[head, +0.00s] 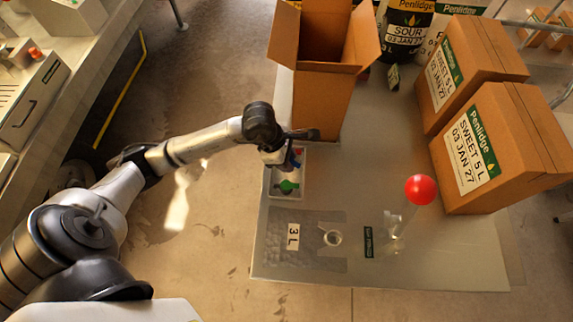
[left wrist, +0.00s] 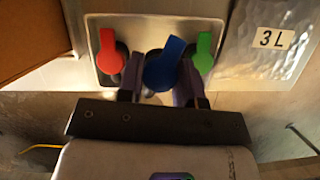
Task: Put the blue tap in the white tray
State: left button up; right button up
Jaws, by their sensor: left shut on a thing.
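My left gripper (head: 284,160) is over the white tray (head: 304,180) on the table. In the left wrist view its two fingers (left wrist: 162,88) are shut on the blue tap (left wrist: 164,64), whose flat blue handle points up in the picture. The blue tap is over the tray, between a red tap (left wrist: 109,52) and a green tap (left wrist: 202,53). The green tap also shows in the head view (head: 288,186). The gripper hides part of the tray, and I cannot tell whether the blue tap touches its floor. My right gripper is not in view.
An open cardboard box (head: 322,95) stands just behind the tray. A clear vessel with a red ball (head: 420,190) and Penlidge cartons (head: 485,145) stand to the right. The table middle is clear.

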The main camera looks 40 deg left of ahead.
pick_arm(q)
jog(key=shift+a+f, duration=0.1)
jog(key=shift+f, duration=2)
jog(key=shift+f, duration=0.1)
jog(key=o, duration=0.6)
jog(key=v, duration=1.2)
jog(key=shift+w, duration=0.1)
